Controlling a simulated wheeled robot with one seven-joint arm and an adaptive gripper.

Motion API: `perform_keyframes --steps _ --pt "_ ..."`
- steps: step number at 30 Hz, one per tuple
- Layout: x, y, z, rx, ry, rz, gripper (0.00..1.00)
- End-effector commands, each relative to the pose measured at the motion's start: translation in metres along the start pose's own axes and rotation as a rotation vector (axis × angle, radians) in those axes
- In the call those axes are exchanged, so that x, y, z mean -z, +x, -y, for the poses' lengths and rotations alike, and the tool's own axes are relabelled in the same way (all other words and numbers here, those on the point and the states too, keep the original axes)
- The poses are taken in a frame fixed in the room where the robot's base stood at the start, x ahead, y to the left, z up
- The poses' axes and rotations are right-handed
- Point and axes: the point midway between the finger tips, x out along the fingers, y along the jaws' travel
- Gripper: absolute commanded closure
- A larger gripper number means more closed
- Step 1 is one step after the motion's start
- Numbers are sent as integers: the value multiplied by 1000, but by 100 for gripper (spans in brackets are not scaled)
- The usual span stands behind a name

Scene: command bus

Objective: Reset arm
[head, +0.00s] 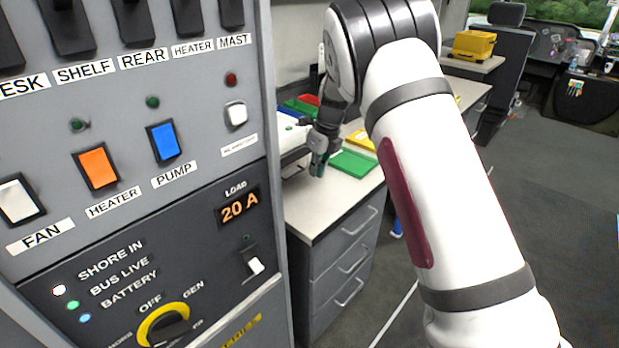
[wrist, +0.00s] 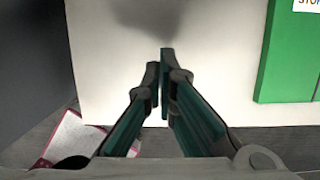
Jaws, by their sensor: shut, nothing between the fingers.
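My gripper (head: 318,165) shows in the head view at the end of my white arm, over the left part of the desk counter (head: 312,212). It points downward, just left of a green folder or board (head: 356,163). In the wrist view my gripper's two dark green fingers (wrist: 160,70) meet at the tips, shut and empty, over the pale counter top. The green board (wrist: 290,55) lies at the right there, apart from the fingers.
Drawers (head: 345,262) are under the counter. A yellow box (head: 473,45) stands at the back. The floor (head: 570,190) at right is open.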

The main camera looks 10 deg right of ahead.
Motion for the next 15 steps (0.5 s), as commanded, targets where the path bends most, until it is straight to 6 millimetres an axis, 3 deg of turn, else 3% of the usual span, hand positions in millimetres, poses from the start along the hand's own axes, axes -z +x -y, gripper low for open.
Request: perform_keyframes --steps 4,11,15 --pt "0 -26 0 1 0 1 100" --pt "1 -47 -1 -1 -7 0 100" --pt "9 -79 -8 -2 -92 13 100"
